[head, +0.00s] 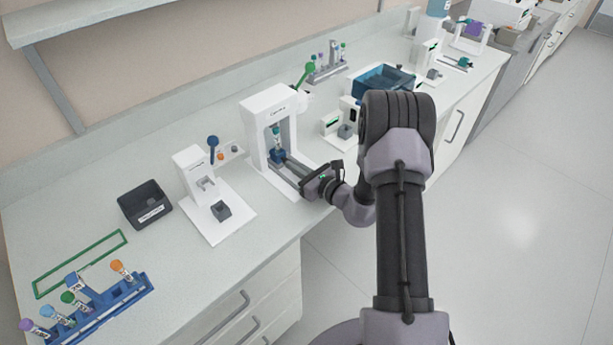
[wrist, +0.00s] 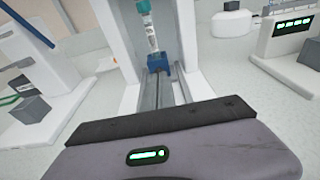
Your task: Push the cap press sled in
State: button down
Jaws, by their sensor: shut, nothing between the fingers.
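The cap press (head: 267,117) is a white arch-shaped frame on the bench, with a rail running out of its opening toward the front. Its blue sled (head: 277,155) sits on the rail inside the arch and bears an upright tube with a teal cap (head: 276,131). The wrist view shows the blue sled (wrist: 158,65) and the tube (wrist: 149,30) straight ahead, between the white uprights. My gripper (head: 302,184) is shut and empty, low at the front of the rail.
Left of the press stands a smaller white device (head: 197,180) with a blue lever. A black bin (head: 145,204) and a blue tube rack (head: 104,312) are farther left. To the right are a small white device with a display (head: 332,122) and a blue tray (head: 383,82).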

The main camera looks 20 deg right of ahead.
jog(key=shift+w+a, duration=0.15)
jog(key=shift+w, duration=0.2)
jog(key=v, duration=0.7)
jog(key=shift+s, duration=0.1)
